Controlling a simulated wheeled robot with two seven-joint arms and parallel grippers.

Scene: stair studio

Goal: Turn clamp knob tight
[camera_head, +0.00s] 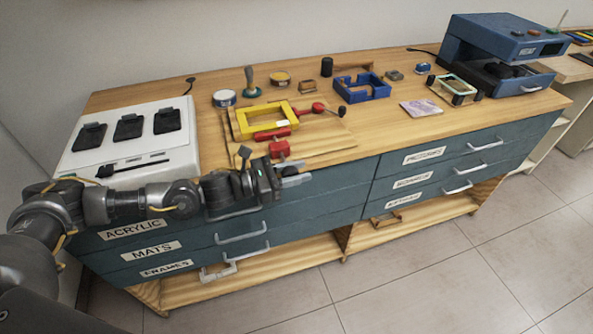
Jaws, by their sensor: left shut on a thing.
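A yellow clamp frame (265,118) lies on a wooden board (325,143) on the bench. My left gripper (294,175) is in front of the bench edge, just below the red block in the picture. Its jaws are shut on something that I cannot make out. Whether it touches the red block is unclear. My right gripper is not in view.
A white panel with black pads (135,145) stands at the left. A blue frame (362,88), a stamp (250,82), tins (224,98) and a blue press (500,52) stand on the bench. Drawer handles (242,238) stick out in front.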

